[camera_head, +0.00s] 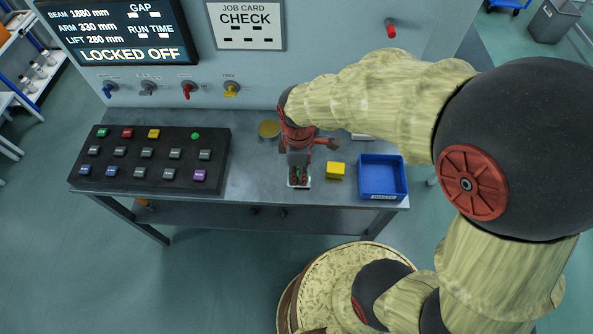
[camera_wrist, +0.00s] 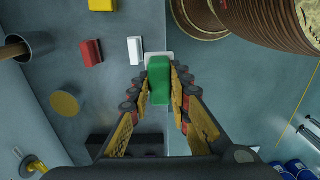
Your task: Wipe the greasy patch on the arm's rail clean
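My gripper (camera_head: 299,172) points down at the front edge of the grey table. In the wrist view its fingers (camera_wrist: 160,72) lie against both sides of a green block (camera_wrist: 159,82), so it looks shut on it. A white plate (camera_wrist: 158,57) shows just beyond the block; it also shows under the gripper in the head view (camera_head: 299,184). Whether the block touches it I cannot tell. My pale yellow-green arm (camera_head: 385,93) reaches in from the right. I can make out no greasy patch or rail for certain; the wrist blocks part of the view.
A yellow block (camera_head: 336,170) and a blue tray (camera_head: 383,195) stand right of the gripper. A black button panel (camera_head: 150,158) fills the table's left. The wrist view shows a red block (camera_wrist: 90,52), a white block (camera_wrist: 135,50), a gold disc (camera_wrist: 65,103) and a cup (camera_wrist: 17,50).

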